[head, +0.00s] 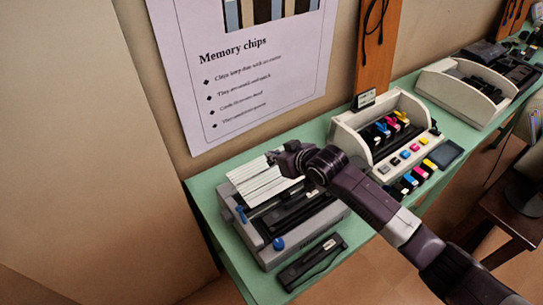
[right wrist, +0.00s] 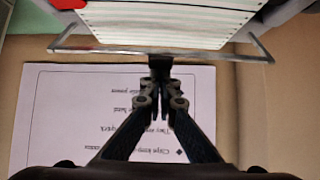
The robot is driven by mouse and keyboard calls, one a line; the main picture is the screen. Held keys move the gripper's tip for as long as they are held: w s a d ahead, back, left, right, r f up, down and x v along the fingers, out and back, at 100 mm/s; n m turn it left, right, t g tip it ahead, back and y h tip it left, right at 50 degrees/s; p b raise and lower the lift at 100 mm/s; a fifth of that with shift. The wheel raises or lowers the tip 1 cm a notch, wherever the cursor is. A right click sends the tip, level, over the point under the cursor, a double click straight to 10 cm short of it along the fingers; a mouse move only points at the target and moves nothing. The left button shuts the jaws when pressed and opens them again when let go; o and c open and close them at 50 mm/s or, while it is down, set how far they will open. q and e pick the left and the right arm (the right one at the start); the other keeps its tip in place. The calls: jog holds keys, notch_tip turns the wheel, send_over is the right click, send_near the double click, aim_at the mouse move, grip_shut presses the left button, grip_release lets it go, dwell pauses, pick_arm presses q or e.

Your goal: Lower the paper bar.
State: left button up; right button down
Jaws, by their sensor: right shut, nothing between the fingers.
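A grey dot-matrix printer (head: 295,235) with blue knobs stands at the left end of the green table, with striped paper (head: 262,182) rising from its back. The paper bar (right wrist: 90,47) shows in the right wrist view as a thin grey frame across the paper (right wrist: 165,25); in the head view I cannot pick it out clearly. My right gripper (head: 276,158) is at the upper right edge of the paper. In the right wrist view my right gripper (right wrist: 160,65) is shut and empty, its tips at the bar's middle; whether they touch cannot be told. My left gripper is not in view.
A memory chips poster (head: 245,85) hangs on the wall behind. A beige printer with coloured cartridges (head: 345,135) stands to the right. A black part (head: 312,262) lies in front of the grey printer. A dark stool (head: 510,215) stands at the right.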

jog(key=shift+s, duration=0.1)
jog(key=shift+d+f+t, duration=0.1)
jog(key=shift+f+t, duration=0.05)
jog(key=shift+t, duration=0.15)
jog(key=shift+s+y+b, duration=0.15)
jog(key=shift+y+b, duration=0.15)
jog(key=shift+b, duration=0.15)
